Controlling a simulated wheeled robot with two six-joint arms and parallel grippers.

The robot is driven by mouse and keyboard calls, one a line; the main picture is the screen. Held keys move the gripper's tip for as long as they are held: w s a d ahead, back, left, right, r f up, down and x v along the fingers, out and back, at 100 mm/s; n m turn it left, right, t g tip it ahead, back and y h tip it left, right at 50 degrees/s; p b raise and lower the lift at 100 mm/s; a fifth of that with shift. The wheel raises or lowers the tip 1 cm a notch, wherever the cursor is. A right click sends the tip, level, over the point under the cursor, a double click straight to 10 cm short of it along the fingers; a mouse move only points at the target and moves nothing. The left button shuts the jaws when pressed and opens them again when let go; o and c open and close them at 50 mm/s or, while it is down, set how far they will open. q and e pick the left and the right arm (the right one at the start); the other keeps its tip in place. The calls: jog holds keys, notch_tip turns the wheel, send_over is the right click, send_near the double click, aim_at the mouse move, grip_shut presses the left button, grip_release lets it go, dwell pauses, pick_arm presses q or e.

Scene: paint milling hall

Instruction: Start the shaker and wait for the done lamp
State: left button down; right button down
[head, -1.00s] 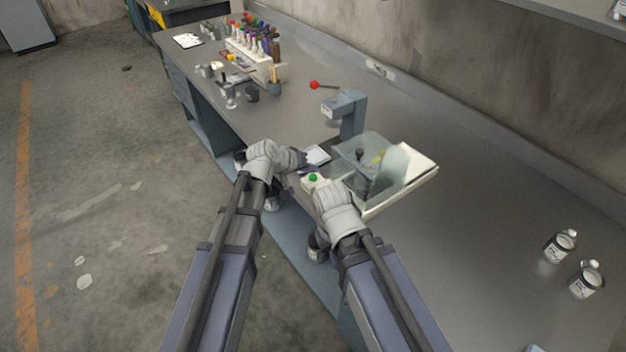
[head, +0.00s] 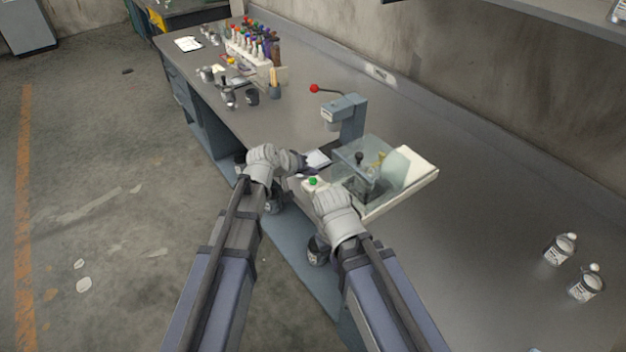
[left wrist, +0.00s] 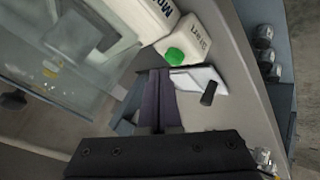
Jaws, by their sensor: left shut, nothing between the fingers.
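The shaker (head: 428,163) is a pale unit with a clear cover, on the bench in front of my arms. A white box with a green start button (head: 313,181) sits at its near left; the button (left wrist: 174,55) also shows in the left wrist view, with lettering beside it. My left gripper (head: 304,168) is shut and empty, just left of the button. In the left wrist view its dark fingers (left wrist: 160,75) are together close below the button, seemingly apart from it. My right wrist is right of the button and its fingers are hidden. I cannot make out a done lamp.
A grey stand with a red-knobbed lever (head: 314,88) rises behind the shaker. A rack of coloured bottles (head: 256,50) stands at the far end. Two cans (head: 560,249) stand at the right. The bench between them and the shaker is clear.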

pick_arm(q)
jog(key=shift+f, duration=0.15)
dwell(0.8)
jog(key=shift+f+b, duration=0.3)
jog(key=shift+b, duration=0.15)
